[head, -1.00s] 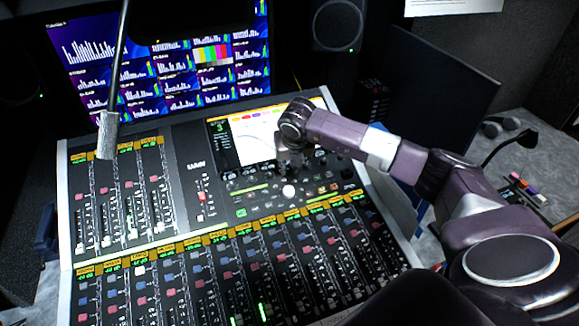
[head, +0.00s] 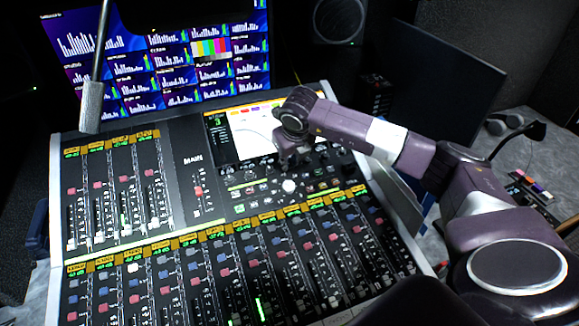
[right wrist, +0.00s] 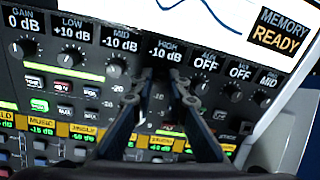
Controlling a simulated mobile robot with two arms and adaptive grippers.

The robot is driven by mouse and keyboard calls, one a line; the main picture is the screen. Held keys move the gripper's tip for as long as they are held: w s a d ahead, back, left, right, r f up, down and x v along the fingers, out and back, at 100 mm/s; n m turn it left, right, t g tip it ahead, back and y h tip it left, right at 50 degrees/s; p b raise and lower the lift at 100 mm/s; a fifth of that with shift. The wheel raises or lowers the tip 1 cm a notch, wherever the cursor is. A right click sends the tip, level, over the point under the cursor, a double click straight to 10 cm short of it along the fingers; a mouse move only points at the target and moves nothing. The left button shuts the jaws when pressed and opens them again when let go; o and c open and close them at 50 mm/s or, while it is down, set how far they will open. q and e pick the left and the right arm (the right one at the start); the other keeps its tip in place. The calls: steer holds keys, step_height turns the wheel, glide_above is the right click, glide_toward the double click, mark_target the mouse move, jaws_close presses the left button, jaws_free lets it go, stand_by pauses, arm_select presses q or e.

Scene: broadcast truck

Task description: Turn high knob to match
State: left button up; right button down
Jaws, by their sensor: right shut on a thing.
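The HIGH knob sits in a row of small black knobs on the mixing console (head: 180,185), below its bright screen (head: 248,135). In the right wrist view the HIGH label (right wrist: 166,50) reads -10 dB. My right gripper (right wrist: 161,77) is shut on the HIGH knob, with one finger on each side; the fingertips hide most of it. In the head view the right gripper (head: 292,165) reaches down to the knob row, small and dark. The screen (right wrist: 230,15) shows part of a blue curve and MEMORY READY. My left gripper is not in view.
Neighbouring MID knob (right wrist: 116,67) and AUX knob (right wrist: 201,86) stand close on both sides of the fingers. Buttons and faders lie below. A thin rod with a grey cylinder (head: 91,105) hangs at the left. A dark monitor (head: 440,85) stands behind my right arm.

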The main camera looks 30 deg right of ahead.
steer(key=shift+r+n+b, duration=0.1)
steer(key=shift+n+b, duration=0.5)
steer(key=shift+n, duration=0.3)
steer(key=c, duration=1.9)
jaws_free()
steer(key=v, duration=1.2)
